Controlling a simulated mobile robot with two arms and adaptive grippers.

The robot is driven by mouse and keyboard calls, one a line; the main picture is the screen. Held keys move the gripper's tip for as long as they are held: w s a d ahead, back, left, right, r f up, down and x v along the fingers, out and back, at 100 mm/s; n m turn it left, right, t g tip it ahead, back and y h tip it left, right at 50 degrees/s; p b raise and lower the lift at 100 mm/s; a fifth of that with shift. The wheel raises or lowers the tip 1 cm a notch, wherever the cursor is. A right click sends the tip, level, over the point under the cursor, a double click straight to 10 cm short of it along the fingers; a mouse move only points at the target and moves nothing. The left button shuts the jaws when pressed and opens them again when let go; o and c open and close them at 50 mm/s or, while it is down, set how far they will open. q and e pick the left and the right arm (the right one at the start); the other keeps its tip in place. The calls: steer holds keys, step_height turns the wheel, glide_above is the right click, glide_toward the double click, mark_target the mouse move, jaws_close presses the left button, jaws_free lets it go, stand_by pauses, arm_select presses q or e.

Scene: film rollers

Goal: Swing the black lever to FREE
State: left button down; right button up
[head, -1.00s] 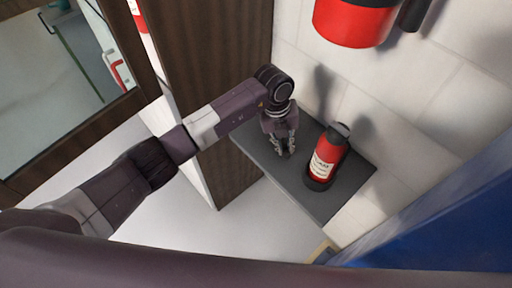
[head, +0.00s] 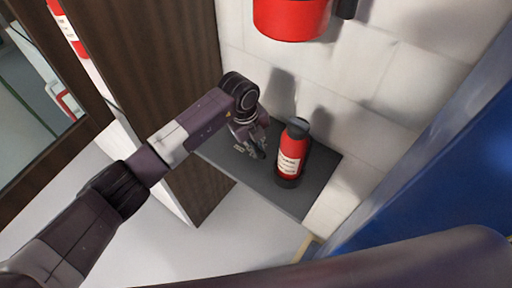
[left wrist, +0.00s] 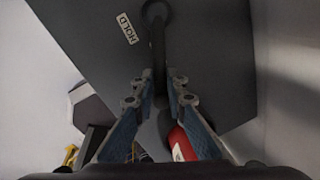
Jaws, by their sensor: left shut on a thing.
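The black lever (left wrist: 157,45) shows in the left wrist view, with a round end at the top edge and its arm running down between my fingers. It lies over a dark grey panel (left wrist: 212,60). A white label (left wrist: 128,28) reading HOLD is on the panel, left of the lever's round end. It shows small in the head view (head: 240,148). My left gripper (head: 259,150) is over the panel, its fingers closed around the lever's arm; the wrist view shows the fingertips (left wrist: 164,82) on both sides of it. No FREE label shows. My right gripper is not in view.
A small red fire extinguisher (head: 292,153) stands on the panel just right of my left gripper. A larger red one (head: 290,18) hangs on the white tiled wall. A brown wooden panel (head: 150,70) is at left, and a blue surface (head: 440,170) at right.

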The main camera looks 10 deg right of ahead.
arm_select(q)
steer(key=c, duration=2.2)
jaws_free()
steer(key=shift+s+d+f, duration=0.1)
steer(key=shift+s+f, duration=0.15)
steer(key=shift+s, duration=0.15)
steer(key=shift+o, duration=1.3)
steer(key=shift+r, duration=0.2)
steer(key=shift+w, duration=0.1)
step_height(320, 180, up, 12)
steer(key=a, duration=0.2)
steer(key=shift+s, duration=0.45)
steer(key=shift+f, duration=0.2)
